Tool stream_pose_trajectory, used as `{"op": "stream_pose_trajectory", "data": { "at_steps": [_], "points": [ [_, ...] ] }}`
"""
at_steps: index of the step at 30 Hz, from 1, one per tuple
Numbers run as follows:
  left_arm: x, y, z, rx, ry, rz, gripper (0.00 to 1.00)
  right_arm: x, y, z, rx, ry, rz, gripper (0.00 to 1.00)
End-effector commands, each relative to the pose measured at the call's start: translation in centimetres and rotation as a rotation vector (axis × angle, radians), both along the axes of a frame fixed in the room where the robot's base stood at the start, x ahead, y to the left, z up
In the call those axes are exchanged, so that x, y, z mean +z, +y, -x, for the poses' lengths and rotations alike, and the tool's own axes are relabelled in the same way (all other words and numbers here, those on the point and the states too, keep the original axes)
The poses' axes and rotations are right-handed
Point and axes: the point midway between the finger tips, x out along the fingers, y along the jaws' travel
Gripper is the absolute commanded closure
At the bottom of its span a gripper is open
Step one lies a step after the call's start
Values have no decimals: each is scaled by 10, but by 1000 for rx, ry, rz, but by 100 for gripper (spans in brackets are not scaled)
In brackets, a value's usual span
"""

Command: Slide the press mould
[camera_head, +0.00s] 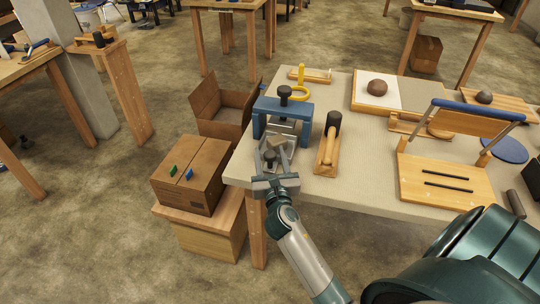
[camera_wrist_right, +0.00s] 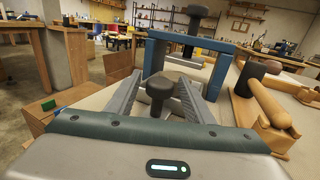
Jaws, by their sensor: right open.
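The blue press (camera_head: 283,110) stands at the left end of the table, with a black knob on its top screw; its blue frame (camera_wrist_right: 215,45) also shows in the wrist view. In front of it is the press mould, grey with a dark upright knob (camera_head: 270,157), on a pale metal base. My right gripper (camera_head: 276,160) is open, its fingers pointing at the press. In the wrist view the mould's dark knob (camera_wrist_right: 159,88) stands between the two fingers, with gaps visible on both sides. The mould's body is largely hidden by my gripper. My left gripper is not in view.
A wooden block with a black-headed mallet (camera_head: 328,150) lies just right of the press. A wooden stand with a blue bar (camera_head: 445,180) is farther right. Cardboard boxes (camera_head: 195,178) stand left of the table. The front-left table edge is close under my gripper.

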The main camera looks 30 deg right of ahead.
Motion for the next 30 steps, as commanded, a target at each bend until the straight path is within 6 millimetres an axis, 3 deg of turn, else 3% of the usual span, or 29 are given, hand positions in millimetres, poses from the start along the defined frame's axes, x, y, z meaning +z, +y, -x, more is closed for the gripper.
{"op": "stream_pose_trajectory", "data": {
  "at_steps": [3, 9, 14, 23, 30],
  "points": [
    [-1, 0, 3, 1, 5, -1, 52, 0, 0, 0, 0, 0, 0, 55],
    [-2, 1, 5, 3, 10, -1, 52, 0, 0, 0, 0, 0, 0, 100],
    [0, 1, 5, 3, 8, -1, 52, 1, -2, -2, 0, 0, 1, 100],
    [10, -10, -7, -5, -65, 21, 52, 2, -32, -28, 1, 0, 2, 100],
    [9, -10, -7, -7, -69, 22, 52, 0, -33, -29, 1, -1, 0, 100]
  ]
}}
